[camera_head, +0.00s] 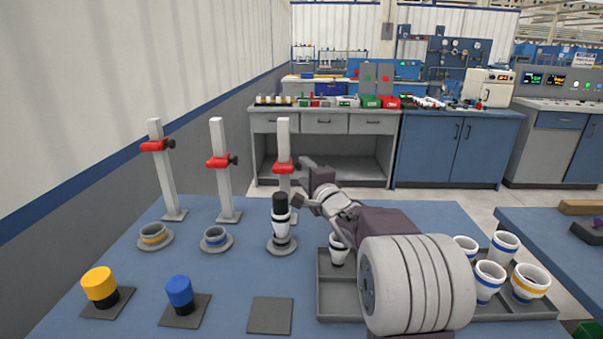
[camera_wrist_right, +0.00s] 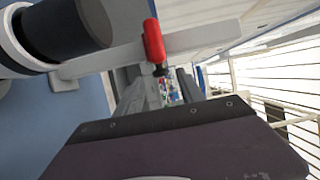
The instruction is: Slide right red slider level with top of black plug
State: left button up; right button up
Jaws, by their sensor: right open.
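The plug stands upright on a stack of white pipe pieces (camera_head: 281,229) in front of that post. My right gripper (camera_head: 301,182) is open and empty, just right of the post. In the right wrist view the slider (camera_wrist_right: 154,41) and its dark knob lie just beyond the fingers, apart from them. The plug (camera_wrist_right: 65,28) is at upper left, its top end short of the slider. My left gripper is not in view.
Two more posts with red sliders (camera_head: 220,161) stand to the left, with short ring stacks (camera_head: 215,238) before them. Yellow (camera_head: 99,284) and blue (camera_head: 179,291) plugs stand at front left. A grey tray (camera_head: 338,299) with several white pipe pieces lies under my right arm.

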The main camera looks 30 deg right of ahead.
jog(key=w, duration=0.3)
jog(key=shift+w+d, duration=0.1)
jog(key=shift+d, duration=0.2)
grip_shut()
dwell(1.2)
